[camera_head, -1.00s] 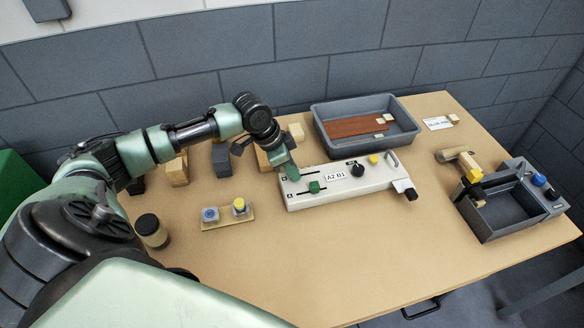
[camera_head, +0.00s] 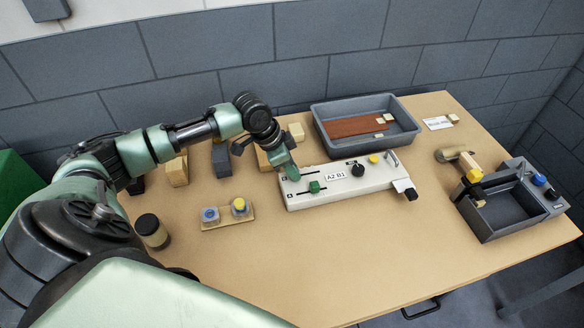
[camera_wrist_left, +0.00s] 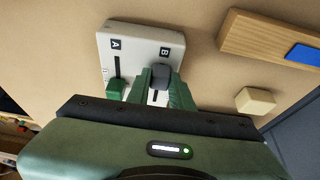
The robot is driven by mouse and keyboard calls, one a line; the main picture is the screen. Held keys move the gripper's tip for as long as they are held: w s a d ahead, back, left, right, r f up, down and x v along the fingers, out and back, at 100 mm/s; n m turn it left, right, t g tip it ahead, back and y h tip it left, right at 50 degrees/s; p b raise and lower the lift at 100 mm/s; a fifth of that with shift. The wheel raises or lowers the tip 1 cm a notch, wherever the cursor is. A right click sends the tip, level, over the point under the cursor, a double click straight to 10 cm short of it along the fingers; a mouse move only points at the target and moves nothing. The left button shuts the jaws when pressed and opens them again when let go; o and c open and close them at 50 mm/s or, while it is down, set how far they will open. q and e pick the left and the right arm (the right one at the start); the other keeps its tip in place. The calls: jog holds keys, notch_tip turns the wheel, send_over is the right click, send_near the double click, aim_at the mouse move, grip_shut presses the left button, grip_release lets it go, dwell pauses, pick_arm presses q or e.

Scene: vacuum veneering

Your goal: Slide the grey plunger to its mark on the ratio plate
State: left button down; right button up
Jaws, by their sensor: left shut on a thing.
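The pale dispenser box (camera_head: 345,189) has two slots marked A and B, which also show in the left wrist view (camera_wrist_left: 143,41). The ratio plate (camera_head: 336,175) on it reads A2 B1. The grey plunger (camera_wrist_left: 161,76) sits in slot B, between the fingers of my left gripper (camera_wrist_left: 161,88), which is shut on it. In the head view my left gripper (camera_head: 290,172) is at the box's left end and hides the grey plunger. The green plunger (camera_head: 314,187) stands in slot A, beside the gripper; it also shows in the left wrist view (camera_wrist_left: 115,88). My right gripper is out of view.
A grey tray (camera_head: 322,122) with a brown sheet stands behind the box. Wooden and grey blocks (camera_head: 221,160) are behind my arm. Two capped items sit on a small board (camera_head: 229,219) in front. A grey open frame (camera_head: 484,225) is at right. The front table is clear.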

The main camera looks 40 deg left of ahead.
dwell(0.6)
pick_arm(q)
jog(key=shift+w+d+r+p, duration=0.2)
jog(key=shift+w+d+p, duration=0.4)
jog(key=shift+p, duration=0.15)
jog(key=shift+w+f, duration=0.15)
jog(key=c, duration=1.2)
grip_release()
jog(key=shift+c, duration=0.2)
jog(key=b+v, duration=0.1)
jog(key=v, duration=0.5)
jog(key=shift+a+r, duration=0.15)
jog(key=shift+r, duration=0.05)
jog(key=shift+s+a+r, duration=0.1)
jog(key=shift+s+r, duration=0.15)
jog(key=shift+r, duration=0.3)
